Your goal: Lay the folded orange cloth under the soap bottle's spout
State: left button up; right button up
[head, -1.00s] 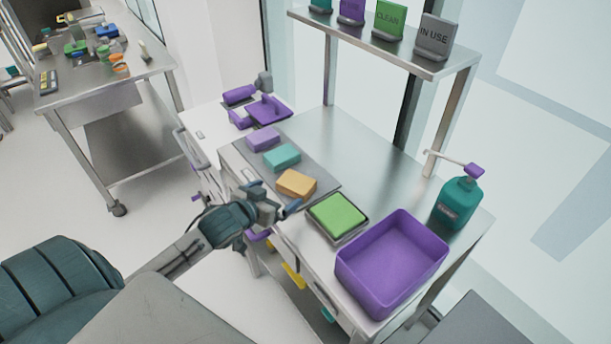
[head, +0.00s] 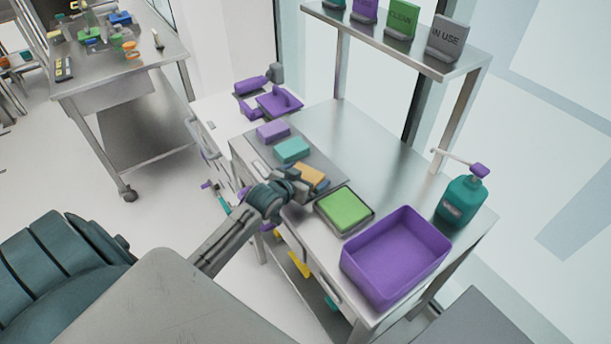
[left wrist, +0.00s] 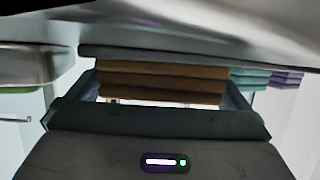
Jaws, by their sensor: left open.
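The folded orange cloth (head: 311,174) lies on a grey mat at the front of the steel table, partly hidden by my left gripper (head: 306,187). In the left wrist view the cloth's orange layers (left wrist: 165,79) show between my left gripper's two spread fingers (left wrist: 160,92); the jaws are open, and whether they touch it I cannot tell. The teal soap bottle (head: 461,201) stands upright at the table's right rear, its spout (head: 453,156) pointing left from a purple pump head. My right gripper is not in view.
A green sponge-like block (head: 344,208) in a tray and a purple bin (head: 395,262) stand right of the cloth. Teal (head: 292,149) and purple (head: 272,131) folded cloths lie behind it. The steel surface (head: 375,150) left of the bottle is clear; a shelf (head: 400,38) stands above the rear.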

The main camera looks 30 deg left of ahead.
aim_at(303, 174)
pick_arm(q)
jog(key=c, duration=0.7)
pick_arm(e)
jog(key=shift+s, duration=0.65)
pick_arm(q)
jog(key=shift+r, duration=0.1)
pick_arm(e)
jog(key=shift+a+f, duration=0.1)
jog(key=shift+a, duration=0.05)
